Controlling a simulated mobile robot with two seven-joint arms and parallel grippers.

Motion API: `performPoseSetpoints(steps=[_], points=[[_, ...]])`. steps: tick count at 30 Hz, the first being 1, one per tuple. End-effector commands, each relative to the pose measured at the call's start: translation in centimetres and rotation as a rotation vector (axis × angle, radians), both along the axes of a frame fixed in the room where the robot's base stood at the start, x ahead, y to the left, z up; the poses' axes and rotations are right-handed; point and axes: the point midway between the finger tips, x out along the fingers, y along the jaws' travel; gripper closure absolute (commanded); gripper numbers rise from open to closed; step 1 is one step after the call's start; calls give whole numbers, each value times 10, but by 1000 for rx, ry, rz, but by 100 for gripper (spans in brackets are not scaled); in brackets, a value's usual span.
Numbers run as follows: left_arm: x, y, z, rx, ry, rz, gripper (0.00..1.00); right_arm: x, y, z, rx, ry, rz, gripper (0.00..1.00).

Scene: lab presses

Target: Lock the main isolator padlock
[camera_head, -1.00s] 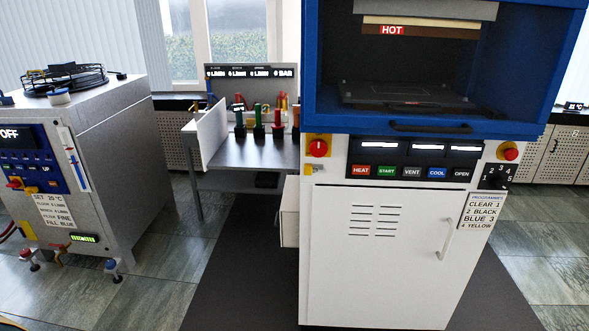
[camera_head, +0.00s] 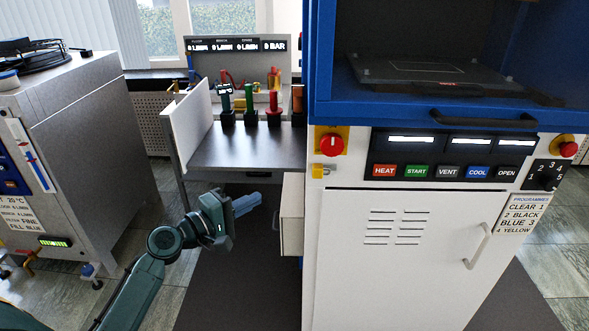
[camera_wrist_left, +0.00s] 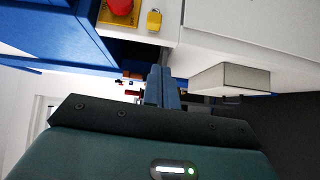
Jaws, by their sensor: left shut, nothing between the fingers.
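The main isolator, a red knob on a yellow plate (camera_head: 331,144), is on the white press front at its upper left. The small yellow padlock (camera_head: 324,171) hangs just below it; whether its shackle is closed is too small to tell. In the left wrist view the padlock (camera_wrist_left: 154,20) and the red knob (camera_wrist_left: 120,6) show at the top. My left gripper (camera_head: 255,203) is shut and empty, left of the press and lower than the padlock, clearly apart from it. Its blue fingers (camera_wrist_left: 160,87) point forward in the wrist view. My right gripper is not in view.
A white box (camera_head: 292,214) sticks out from the press's left side, close to my left gripper. A grey bench (camera_head: 240,155) with coloured-handled tools stands behind. A grey machine (camera_head: 80,150) stands at left. Dark mat floor lies between them.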

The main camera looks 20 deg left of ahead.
Motion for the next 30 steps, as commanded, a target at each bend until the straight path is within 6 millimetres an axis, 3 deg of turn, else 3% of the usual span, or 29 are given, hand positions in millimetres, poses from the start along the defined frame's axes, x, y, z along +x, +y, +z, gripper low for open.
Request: performPoseSetpoints(steps=[4,17,23,30], points=[[4,4,11,-50,-8,-6,100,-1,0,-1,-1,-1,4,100],[7,3,12,-55,-9,-6,100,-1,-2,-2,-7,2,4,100],[31,-10,15,-57,-11,-6,100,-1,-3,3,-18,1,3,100],[77,-36,15,-57,-11,-6,100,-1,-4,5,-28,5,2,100]])
